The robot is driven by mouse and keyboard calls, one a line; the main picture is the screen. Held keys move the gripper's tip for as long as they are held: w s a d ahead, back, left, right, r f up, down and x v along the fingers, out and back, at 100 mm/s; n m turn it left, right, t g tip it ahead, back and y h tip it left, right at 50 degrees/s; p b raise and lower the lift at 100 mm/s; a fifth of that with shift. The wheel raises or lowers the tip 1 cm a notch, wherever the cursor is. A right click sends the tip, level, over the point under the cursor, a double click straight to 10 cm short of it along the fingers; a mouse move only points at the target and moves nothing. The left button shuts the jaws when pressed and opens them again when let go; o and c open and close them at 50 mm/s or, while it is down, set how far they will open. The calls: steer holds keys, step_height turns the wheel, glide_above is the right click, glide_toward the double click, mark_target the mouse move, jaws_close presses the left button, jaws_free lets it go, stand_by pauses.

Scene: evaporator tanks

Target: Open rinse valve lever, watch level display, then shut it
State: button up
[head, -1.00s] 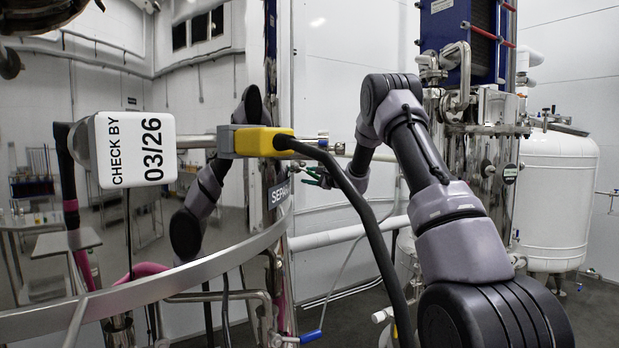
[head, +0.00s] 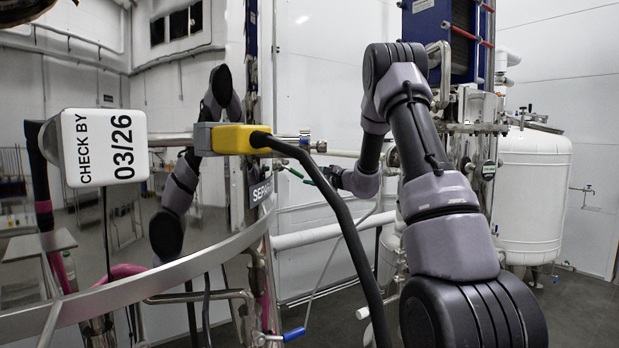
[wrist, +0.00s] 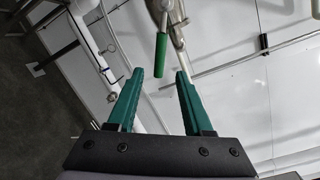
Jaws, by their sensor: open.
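A green lever handle (wrist: 162,60) hangs on a metal pipe fitting in the wrist view. My gripper (wrist: 160,74) is open, its two teal fingers apart and empty. The handle's lower end shows in the gap between the fingertips; I cannot tell its depth, and no contact is clear. In the head view my gripper (head: 308,181) is small, pointing left near the pipes beside the shiny tank. A level display is not clearly identifiable; a yellow and grey unit (head: 233,138) with a thick black cable sits at the tank, its face not readable.
A white box (head: 103,147) marked "CHECK BY 03/26" stands at left by the curved tank rim (head: 170,278). A blue-handled lever (head: 293,334) is low in front. A white tank (head: 533,195) stands right.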

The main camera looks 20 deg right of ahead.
mark_target(290, 171)
steer(key=shift+s+a+f, duration=0.1)
steer(key=shift+s+f, duration=0.05)
steer(key=shift+f, duration=0.15)
steer(key=c, duration=0.6)
steer(key=f+m, duration=0.1)
steer(key=m, duration=0.1)
steer(key=s+a+f+m, duration=0.1)
steer(key=f+m, duration=0.1)
steer(key=s+f+m+t, duration=0.1)
steer(key=m, duration=0.1)
steer(key=shift+s+a+f+y, duration=0.2)
steer(key=shift+a+f+y, duration=0.1)
steer(key=shift+y, duration=0.1)
jaws_close()
steer(key=s+f+m+t+h, duration=0.3)
steer(key=s+f+m+t, duration=0.15)
steer(key=m, duration=1.05)
steer(key=w+a+r, duration=0.1)
steer(key=w+r, duration=0.6)
steer(key=w, duration=0.3)
steer(key=shift+w+a, duration=0.3)
